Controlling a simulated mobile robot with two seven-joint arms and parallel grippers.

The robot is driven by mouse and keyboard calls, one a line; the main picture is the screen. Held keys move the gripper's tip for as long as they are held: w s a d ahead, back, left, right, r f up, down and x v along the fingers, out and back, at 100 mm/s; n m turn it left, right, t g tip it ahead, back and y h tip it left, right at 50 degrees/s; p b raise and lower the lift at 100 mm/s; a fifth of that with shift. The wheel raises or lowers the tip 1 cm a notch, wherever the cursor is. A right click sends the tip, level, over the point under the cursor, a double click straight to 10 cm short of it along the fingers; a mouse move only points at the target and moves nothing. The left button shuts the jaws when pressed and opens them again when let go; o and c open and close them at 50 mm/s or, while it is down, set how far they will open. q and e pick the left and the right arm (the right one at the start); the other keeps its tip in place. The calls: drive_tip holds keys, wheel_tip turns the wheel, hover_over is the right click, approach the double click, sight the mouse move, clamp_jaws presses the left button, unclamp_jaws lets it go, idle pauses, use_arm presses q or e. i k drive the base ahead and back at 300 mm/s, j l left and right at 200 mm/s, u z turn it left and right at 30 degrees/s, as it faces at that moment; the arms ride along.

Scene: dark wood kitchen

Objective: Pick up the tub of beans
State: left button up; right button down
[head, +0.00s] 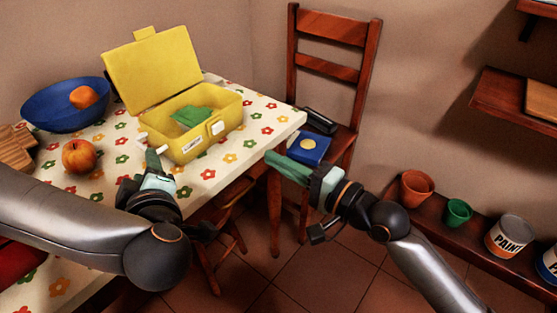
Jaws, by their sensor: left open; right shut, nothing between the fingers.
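I cannot make out a tub of beans in the head view. My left gripper (155,165) is open and empty, over the table just in front of the lunch box's left front corner. My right gripper (286,166) is shut with nothing in it, just off the table's right edge and in front of the chair. The yellow lunch box (205,141) stands open on the table with its lid (152,70) tilted back. A green item (190,116) lies inside it; the rest of its inside is partly hidden by the front wall.
The flowered table (255,125) also holds a blue bowl (50,112) with an orange (83,97), and an apple (79,156). A blue box (308,150) is on the wooden chair (345,135). Pots (417,190) and paint cans (509,237) line a low shelf at right.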

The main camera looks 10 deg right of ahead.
sight(190, 117)
drive_tip(key=k+l, duration=0.35)
drive_tip(key=l, duration=0.15)
drive_tip(key=k+l, duration=0.4)
drive_tip(key=l, duration=0.1)
